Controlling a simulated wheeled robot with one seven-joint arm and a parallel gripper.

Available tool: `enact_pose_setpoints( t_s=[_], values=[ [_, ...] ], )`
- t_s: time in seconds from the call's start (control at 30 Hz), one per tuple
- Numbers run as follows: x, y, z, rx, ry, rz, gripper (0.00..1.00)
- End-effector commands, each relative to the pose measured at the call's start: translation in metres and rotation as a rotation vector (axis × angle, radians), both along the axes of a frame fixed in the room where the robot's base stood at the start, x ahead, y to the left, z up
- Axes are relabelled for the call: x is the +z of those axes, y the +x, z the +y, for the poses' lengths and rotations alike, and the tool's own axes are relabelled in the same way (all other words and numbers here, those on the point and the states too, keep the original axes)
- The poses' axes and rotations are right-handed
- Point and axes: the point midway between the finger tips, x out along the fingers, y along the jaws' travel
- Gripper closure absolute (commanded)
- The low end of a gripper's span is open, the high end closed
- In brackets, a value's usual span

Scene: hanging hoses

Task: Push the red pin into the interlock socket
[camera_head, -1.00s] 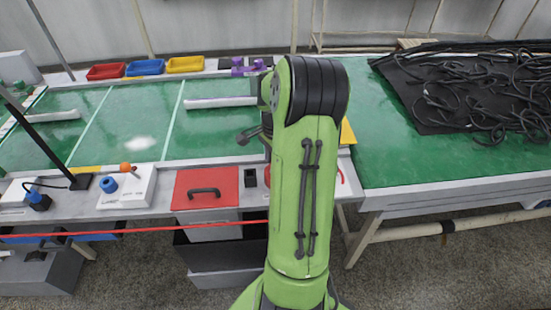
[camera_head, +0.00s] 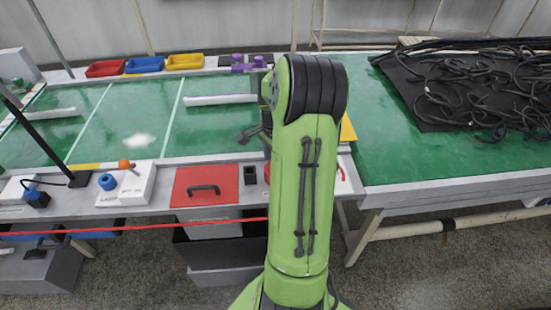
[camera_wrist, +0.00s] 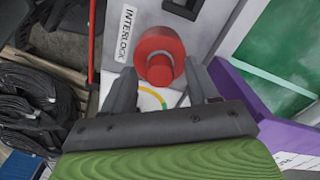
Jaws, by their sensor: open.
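In the wrist view, a red pin (camera_wrist: 159,68) sits at the centre of a thick red ring on a pale panel marked INTERLOCK. I cannot tell how deep the pin sits, or which part of the ring is the socket (camera_wrist: 163,36). My gripper (camera_wrist: 163,82) is open, its dark fingers apart and empty. In the head view my green arm hides the gripper, and only a red edge (camera_head: 267,172) shows beside the arm.
In the wrist view, a purple part (camera_wrist: 240,105) stands close on the right and coiled black hoses (camera_wrist: 35,100) lie on the left. In the head view, a red panel with a black handle (camera_head: 204,188) and a white box with an orange knob (camera_head: 134,185) stand left of the arm.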

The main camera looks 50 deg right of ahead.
Motion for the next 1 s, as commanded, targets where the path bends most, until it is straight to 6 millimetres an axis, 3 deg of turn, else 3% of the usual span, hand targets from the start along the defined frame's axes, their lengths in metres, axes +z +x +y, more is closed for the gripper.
enact_pose_setpoints(
  t_s=[0.4,0.53,0.7,1.0],
  values=[
    [0.111,0.001,0.000,0.001,-0.005,-0.003,0.41],
    [0.140,0.001,-0.001,0.000,-0.004,-0.003,0.41],
    [0.155,0.001,0.000,0.002,-0.002,-0.002,0.41],
    [0.155,0.000,0.000,0.001,0.000,-0.001,0.41]
  ],
)
